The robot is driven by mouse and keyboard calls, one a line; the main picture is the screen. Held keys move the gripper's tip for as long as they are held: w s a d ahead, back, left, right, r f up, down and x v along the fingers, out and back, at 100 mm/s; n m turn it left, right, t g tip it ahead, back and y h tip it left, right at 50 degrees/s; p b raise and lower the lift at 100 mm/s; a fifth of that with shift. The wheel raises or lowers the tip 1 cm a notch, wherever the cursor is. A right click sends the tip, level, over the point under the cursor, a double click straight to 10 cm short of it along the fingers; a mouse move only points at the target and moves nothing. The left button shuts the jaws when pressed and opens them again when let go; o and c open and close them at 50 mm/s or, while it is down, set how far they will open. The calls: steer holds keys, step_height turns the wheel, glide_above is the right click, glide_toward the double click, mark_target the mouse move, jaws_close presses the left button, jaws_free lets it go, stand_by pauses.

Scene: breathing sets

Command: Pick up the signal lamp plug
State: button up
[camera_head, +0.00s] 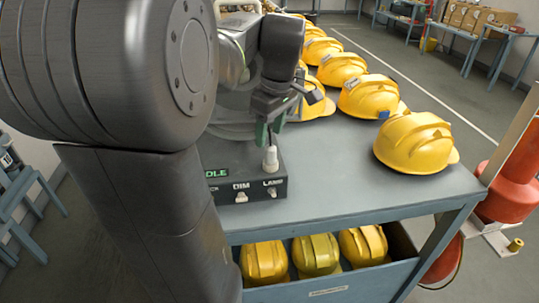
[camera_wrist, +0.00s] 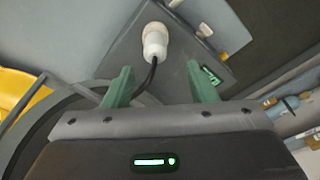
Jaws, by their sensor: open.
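The signal lamp plug (camera_head: 270,160) is a small off-white piece standing on top of a dark control box (camera_head: 254,174). In the wrist view the plug (camera_wrist: 154,42) shows a rounded end and a black cable running from it toward my gripper. My gripper (camera_head: 266,130) is open, its green fingertips just above the plug in the head view. In the wrist view the two green fingers (camera_wrist: 160,84) are spread apart, with the plug ahead of the gap and the cable between them. The fingers do not hold the plug.
The box stands on a grey bench (camera_head: 335,180), with switches on its front edge. Several yellow helmets line the bench, the nearest (camera_head: 414,143) at the right. More helmets fill a drawer (camera_head: 330,282) below. A red cylinder (camera_head: 508,190) stands at the right. The bench right of the box is clear.

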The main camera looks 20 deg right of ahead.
mark_target(271, 147)
steer(key=shift+w+d+f, duration=0.1)
steer(key=shift+w+f, duration=0.05)
steer(key=shift+f, duration=1.45)
steer(key=shift+w+d+f, duration=0.1)
steer(key=shift+f, duration=1.45)
steer(key=shift+c, duration=0.4)
steer(key=c, duration=1)
